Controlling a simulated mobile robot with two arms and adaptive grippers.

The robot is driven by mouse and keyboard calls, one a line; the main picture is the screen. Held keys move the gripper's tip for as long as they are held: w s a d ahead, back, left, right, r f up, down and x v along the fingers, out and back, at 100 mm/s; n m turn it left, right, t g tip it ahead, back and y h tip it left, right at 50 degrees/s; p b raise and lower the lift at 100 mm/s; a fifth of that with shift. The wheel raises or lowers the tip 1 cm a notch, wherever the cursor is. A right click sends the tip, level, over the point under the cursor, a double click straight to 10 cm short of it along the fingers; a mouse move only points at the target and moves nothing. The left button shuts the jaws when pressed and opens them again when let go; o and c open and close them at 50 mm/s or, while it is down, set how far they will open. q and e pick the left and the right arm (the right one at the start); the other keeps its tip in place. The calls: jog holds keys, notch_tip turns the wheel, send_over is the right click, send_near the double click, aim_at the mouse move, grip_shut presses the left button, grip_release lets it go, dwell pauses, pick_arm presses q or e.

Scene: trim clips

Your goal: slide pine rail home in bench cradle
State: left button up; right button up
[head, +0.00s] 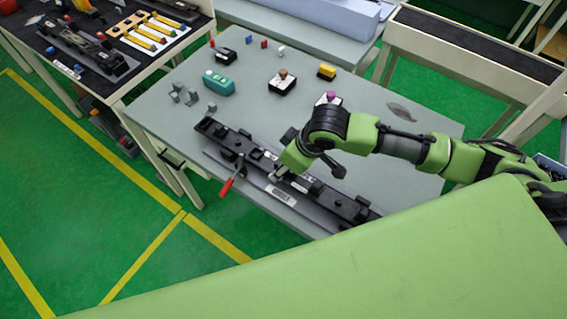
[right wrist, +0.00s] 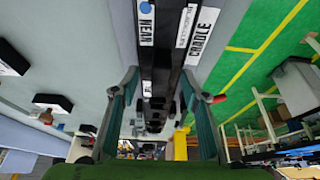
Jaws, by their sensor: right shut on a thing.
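The bench cradle (head: 222,158) is a long grey plate with black blocks, along the table's front edge. Its CRADLE label (right wrist: 203,36) shows in the right wrist view. A long dark bar with white labels, which I take as the pine rail (head: 322,194), lies along it; no wood colour shows. My right gripper (head: 278,173) reaches down over the middle of the cradle. In the right wrist view its fingers stand either side of the dark bar (right wrist: 162,62), shut on it. The arm and hand hide part of the bar. Its seating cannot be told. My left gripper is out of view.
A red-handled clamp (head: 228,186) sticks out at the cradle's front. A teal box (head: 218,82), small black blocks, a yellow block (head: 326,71) and grey brackets (head: 184,95) stand farther back on the table (head: 160,118). A dark-topped tool table is at left.

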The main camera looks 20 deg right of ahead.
jog(key=shift+s+d+p, duration=0.55)
jog(key=shift+s+d, duration=0.15)
jog(key=shift+s, duration=0.1)
jog(key=shift+f, duration=0.15)
dwell(0.5)
jog(key=o, duration=1.2)
jog(key=shift+s, duration=0.1)
jog(key=shift+o, duration=1.2)
jog(key=shift+s+d, duration=0.1)
jog(key=shift+d, duration=0.05)
jog(key=shift+r, duration=0.5)
jog(key=v, duration=1.1)
jog(key=shift+s, duration=0.15)
jog(key=shift+d, duration=0.1)
